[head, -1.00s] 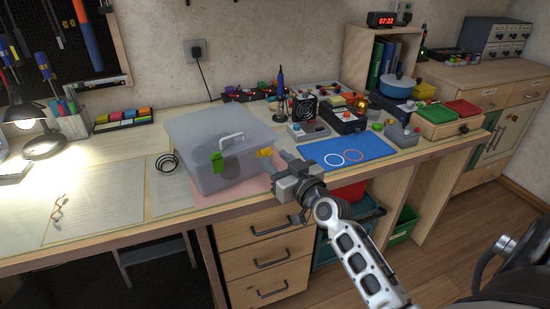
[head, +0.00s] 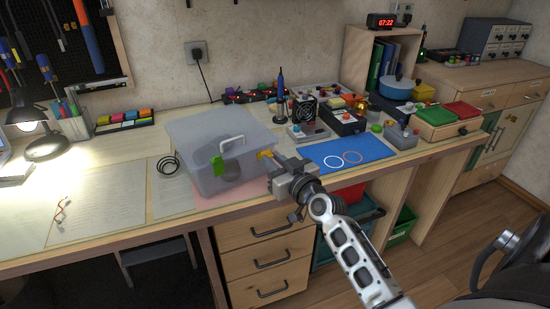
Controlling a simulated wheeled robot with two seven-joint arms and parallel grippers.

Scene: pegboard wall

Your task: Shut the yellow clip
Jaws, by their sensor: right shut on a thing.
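The yellow clip (head: 264,154) is on the right part of the front of a translucent grey box (head: 230,178), which stands on the workbench with its lid on. The clip appears to stick outward, and its outer end is partly hidden by my right gripper. My right gripper (head: 271,165) is at the box's front right corner, its fingers shut on the yellow clip. A green clip (head: 217,166) hangs on the front left of the box. A dark round shape shows dimly through the box wall. My left gripper is not in view.
A pink mat (head: 215,200) lies under the box. A blue mat (head: 372,146) with two rings lies to the right. Devices with buttons (head: 307,130) stand behind it. A black cable coil (head: 167,163) and a lit lamp (head: 40,140) are to the left. Drawers are below the bench edge.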

